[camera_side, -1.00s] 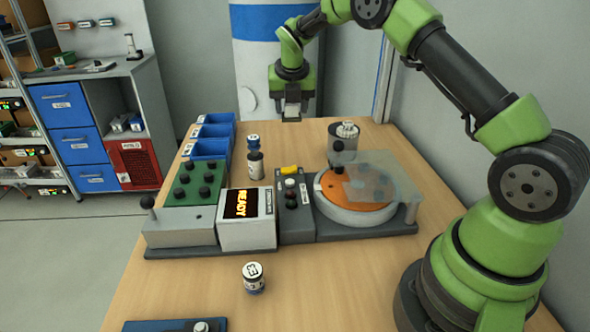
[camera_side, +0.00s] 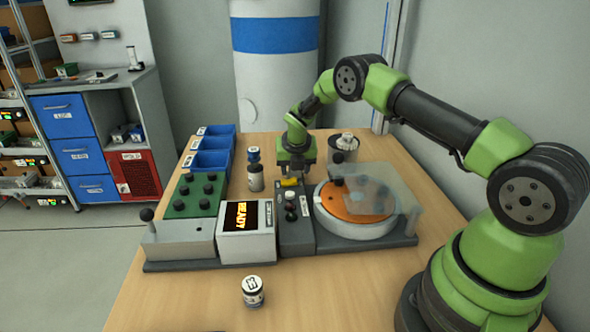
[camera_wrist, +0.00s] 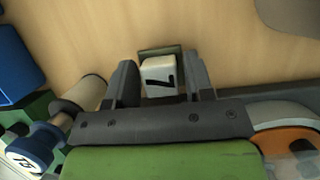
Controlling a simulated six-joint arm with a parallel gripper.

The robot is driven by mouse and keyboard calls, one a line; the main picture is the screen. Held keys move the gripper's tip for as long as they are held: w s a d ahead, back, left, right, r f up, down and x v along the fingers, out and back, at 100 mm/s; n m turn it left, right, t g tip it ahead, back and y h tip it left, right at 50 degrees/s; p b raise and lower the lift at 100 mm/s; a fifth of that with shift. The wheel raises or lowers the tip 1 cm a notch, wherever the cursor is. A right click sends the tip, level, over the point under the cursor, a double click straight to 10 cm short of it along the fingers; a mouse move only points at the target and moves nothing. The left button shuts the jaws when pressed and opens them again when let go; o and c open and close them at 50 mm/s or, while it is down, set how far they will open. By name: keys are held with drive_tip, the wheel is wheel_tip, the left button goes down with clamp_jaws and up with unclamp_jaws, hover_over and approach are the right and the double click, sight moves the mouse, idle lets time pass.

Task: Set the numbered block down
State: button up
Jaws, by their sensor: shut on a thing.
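The numbered block (camera_wrist: 160,77) is a small pale block with a black mark like a 7 on the face toward me. It sits between the two fingers of my gripper (camera_wrist: 160,84) in the wrist view, and they are shut on it. A dark olive square edge shows just beyond the block; I cannot tell whether it is a pad under it. In the side view my gripper (camera_side: 297,170) points down behind the grey button console, over the table's far part. The block cannot be made out there, and its gap to the table cannot be judged.
The button console (camera_side: 296,230) stands in front of my gripper, with the orange turntable (camera_side: 345,208) and its clear cover to the right. A blue-capped bottle (camera_side: 255,177) and blue bins (camera_side: 210,160) stand left. A metal canister (camera_side: 343,148) is behind right. Bare wood lies beyond the block.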

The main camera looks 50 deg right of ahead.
drive_tip(key=shift+f, duration=0.45)
drive_tip(key=o, duration=1.1)
drive_tip(key=shift+f, duration=0.1)
drive_tip(key=shift+c, duration=0.2)
